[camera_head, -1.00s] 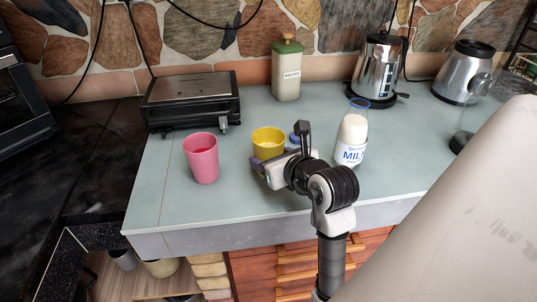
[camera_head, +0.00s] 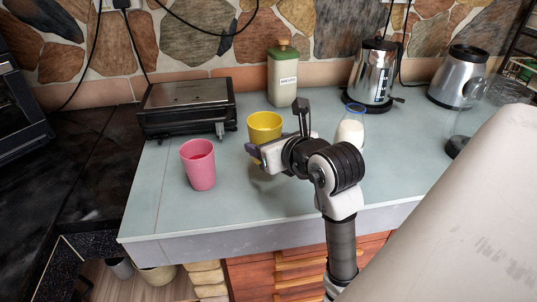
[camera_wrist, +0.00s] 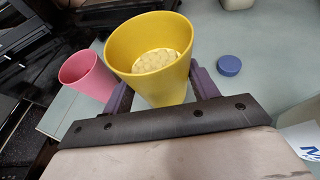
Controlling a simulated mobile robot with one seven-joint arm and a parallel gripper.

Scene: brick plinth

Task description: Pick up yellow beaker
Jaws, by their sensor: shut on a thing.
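The yellow beaker (camera_head: 265,124) is a tapered open cup. In the wrist view the yellow beaker (camera_wrist: 150,48) sits between the two purple-grey fingers of my gripper (camera_wrist: 160,92), which is shut on it. Its textured inner bottom shows. In the head view my gripper (camera_head: 256,152) is at the beaker's lower front, and the beaker appears held above the counter (camera_head: 220,205). Its lower part is partly hidden by my gripper.
A pink cup (camera_head: 200,168) stands to the left. A black flat-topped appliance (camera_head: 187,105) is behind it. A green-lidded container (camera_head: 282,80), a milk bottle (camera_head: 351,130) and a kettle (camera_head: 374,75) stand behind and right.

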